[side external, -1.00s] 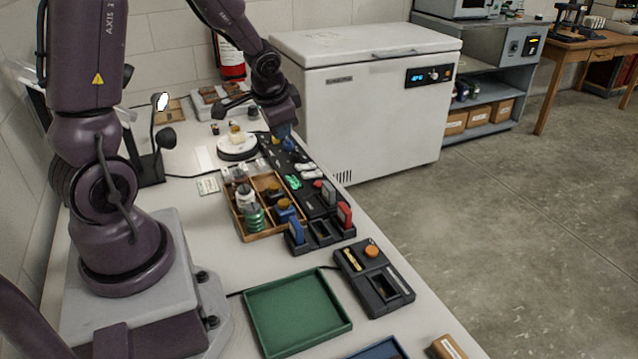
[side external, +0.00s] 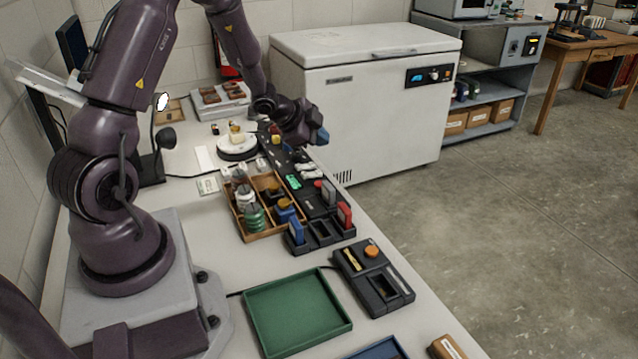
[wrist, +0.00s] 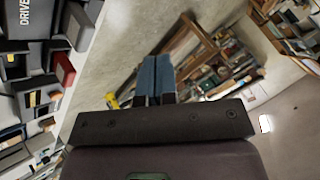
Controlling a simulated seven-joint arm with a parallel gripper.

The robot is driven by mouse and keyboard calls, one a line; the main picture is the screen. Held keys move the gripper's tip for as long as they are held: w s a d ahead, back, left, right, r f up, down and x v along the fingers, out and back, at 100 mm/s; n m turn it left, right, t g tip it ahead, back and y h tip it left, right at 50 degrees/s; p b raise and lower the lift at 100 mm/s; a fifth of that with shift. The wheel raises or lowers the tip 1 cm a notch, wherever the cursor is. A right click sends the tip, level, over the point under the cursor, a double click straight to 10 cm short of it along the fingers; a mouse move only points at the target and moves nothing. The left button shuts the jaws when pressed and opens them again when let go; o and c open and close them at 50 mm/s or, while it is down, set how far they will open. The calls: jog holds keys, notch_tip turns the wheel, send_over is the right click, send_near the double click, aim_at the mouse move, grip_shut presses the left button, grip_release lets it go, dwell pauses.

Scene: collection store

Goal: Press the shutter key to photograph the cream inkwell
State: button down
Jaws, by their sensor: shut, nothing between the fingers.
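The cream inkwell (side external: 236,131) stands on a round white turntable (side external: 238,152) at the far part of the bench. A long black panel (side external: 318,203) runs along the bench edge beside it, with small coloured parts on it; I cannot tell which one is the shutter key. My gripper (side external: 321,137) is raised past the bench edge, in front of the white chest, right of the turntable. Its blue fingers (wrist: 155,78) are shut together with nothing between them, and touch nothing that I can see.
A wooden tray (side external: 245,235) of bottles sits left of the panel. Nearer are a black box with an orange knob (side external: 371,251) and a green tray (side external: 298,311). The white chest freezer (side external: 375,130) stands close behind my gripper. A round-headed lamp (side external: 166,138) stands left.

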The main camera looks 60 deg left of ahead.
aim_at(319, 185)
jog(key=shift+f, duration=0.1)
jog(key=shift+f, duration=4.3)
jog(key=shift+f, duration=0.1)
jog(key=shift+f, duration=0.3)
jog(key=shift+f, duration=0.45)
jog(key=shift+r, duration=0.85)
